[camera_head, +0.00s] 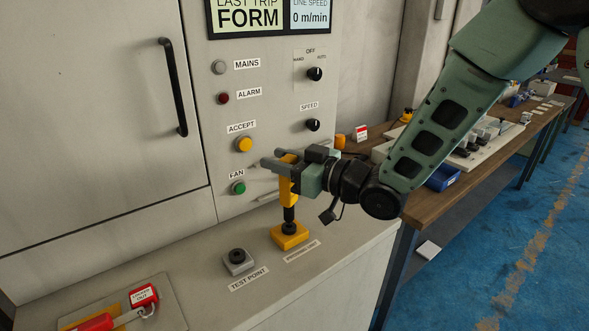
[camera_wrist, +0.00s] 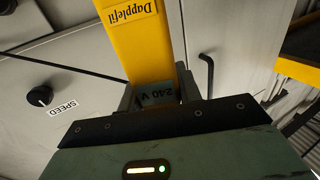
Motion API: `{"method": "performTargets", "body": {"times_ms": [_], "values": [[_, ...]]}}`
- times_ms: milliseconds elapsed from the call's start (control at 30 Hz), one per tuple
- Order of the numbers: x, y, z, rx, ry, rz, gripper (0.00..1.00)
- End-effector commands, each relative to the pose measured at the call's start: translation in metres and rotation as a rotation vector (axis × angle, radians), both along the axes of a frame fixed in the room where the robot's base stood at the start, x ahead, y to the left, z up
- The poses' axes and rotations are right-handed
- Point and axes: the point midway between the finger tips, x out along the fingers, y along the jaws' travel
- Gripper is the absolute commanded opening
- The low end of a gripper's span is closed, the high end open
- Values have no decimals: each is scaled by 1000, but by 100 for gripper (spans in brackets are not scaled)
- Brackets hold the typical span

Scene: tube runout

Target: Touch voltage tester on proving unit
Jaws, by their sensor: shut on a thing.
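My gripper (camera_head: 288,168) is shut on the yellow voltage tester (camera_head: 288,192) and holds it upright, with its black lower end pointing down. The tester's black tip meets the black socket on top of the yellow proving unit (camera_head: 291,235) on the grey ledge; in the head view they look in contact, though a tiny gap cannot be ruled out. In the wrist view the tester (camera_wrist: 140,45) fills the space between the fingers, with a "Dapplefil" label and a display reading "240 V".
A grey test point (camera_head: 238,261) with a black top sits left of the proving unit. A red lockout tag (camera_head: 144,296) lies at the ledge's front left. The control panel with buttons (camera_head: 243,144) and knobs stands close behind my gripper. A wooden bench (camera_head: 425,204) with parts is at right.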

Motion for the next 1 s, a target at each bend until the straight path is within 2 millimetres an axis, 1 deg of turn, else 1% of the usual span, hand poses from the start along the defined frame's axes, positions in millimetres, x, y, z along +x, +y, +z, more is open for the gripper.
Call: {"method": "performTargets", "body": {"times_ms": [167,800,900,1000], "values": [[0,0,6,1,-2,0,8],[0,0,55,1,-2,0,8],[0,0,60,0,-1,0,8],[0,0,61,0,0,0,8]]}}
